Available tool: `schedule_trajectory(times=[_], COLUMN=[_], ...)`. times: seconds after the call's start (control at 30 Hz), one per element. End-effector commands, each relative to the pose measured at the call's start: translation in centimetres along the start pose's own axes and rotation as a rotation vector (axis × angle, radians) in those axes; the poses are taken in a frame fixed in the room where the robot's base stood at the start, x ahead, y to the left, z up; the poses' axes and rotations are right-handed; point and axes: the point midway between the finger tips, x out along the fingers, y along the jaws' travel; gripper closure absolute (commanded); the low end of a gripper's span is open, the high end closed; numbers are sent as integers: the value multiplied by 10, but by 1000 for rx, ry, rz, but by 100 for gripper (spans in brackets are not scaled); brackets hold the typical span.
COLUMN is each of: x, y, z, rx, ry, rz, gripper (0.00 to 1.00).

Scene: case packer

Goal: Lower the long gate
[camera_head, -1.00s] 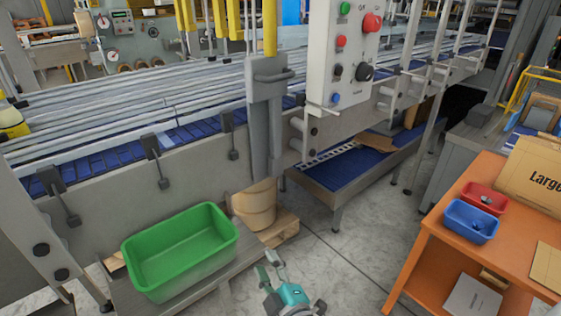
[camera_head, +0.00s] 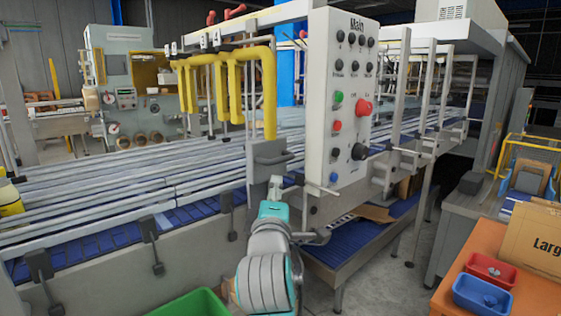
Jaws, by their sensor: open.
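The nearest yellow tube (camera_head: 269,100) runs down to a grey plate with a bar handle (camera_head: 268,158) at the conveyor's near side. I cannot tell which of these is the long gate. My gripper (camera_head: 275,184) is open and small in view, at the end of my raised arm. It overlaps the lower part of the grey plate in the picture. Whether it touches the plate is unclear, and nothing shows in it.
A white control panel (camera_head: 346,75) with buttons and knobs stands close to the right of my gripper. The railed conveyor (camera_head: 120,195) stretches left. A green bin (camera_head: 190,305) is low in front. An orange table (camera_head: 540,290) with red and blue trays is at right.

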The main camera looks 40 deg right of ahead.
Motion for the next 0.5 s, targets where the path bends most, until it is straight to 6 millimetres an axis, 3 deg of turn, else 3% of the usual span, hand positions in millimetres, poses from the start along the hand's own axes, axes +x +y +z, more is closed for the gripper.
schedule_trajectory(times=[0.03, 0.17, 0.37, 0.5], x=[3, 6, 18, 39], y=[11, 25, 27, 28], z=[1, 4, 5, 7], rx=[-4, -16, -21, -20], ry=[-13, -36, -42, -43], rz=[6, 10, 9, 10], gripper=[59, 59, 59, 59])
